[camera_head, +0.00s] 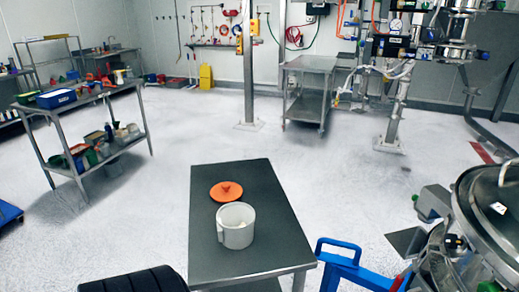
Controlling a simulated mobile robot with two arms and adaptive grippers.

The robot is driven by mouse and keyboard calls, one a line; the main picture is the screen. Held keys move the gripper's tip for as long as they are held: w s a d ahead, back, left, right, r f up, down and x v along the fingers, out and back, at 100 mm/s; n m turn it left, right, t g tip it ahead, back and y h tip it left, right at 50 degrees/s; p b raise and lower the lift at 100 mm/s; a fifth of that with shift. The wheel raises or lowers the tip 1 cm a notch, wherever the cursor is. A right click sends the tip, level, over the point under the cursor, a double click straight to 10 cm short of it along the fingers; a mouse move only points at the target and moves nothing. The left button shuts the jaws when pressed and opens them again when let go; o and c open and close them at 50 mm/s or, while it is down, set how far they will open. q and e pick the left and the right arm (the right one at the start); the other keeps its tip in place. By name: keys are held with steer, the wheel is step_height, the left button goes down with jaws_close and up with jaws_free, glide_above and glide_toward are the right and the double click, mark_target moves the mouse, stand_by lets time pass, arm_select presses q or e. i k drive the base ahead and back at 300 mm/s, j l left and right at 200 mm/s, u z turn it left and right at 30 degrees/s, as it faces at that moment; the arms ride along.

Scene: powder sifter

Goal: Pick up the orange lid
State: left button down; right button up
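The orange lid (226,192) lies flat on the grey metal table (275,225) in the middle foreground, with a small raised knob on top. A white jug (236,228) with a handle on its left side stands upright on the same table, just nearer than the lid. The jug's rim comes close to the lid's near edge; I cannot tell whether they touch. Neither of my grippers is in view.
A black ribbed object (135,281) shows at the bottom left. A blue frame (340,265) stands right of the table, beside a round metal machine (495,210). A loaded shelf cart (85,100) is at left. The floor behind the table is clear.

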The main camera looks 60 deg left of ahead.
mark_target(225, 192)
steer(key=u, duration=2)
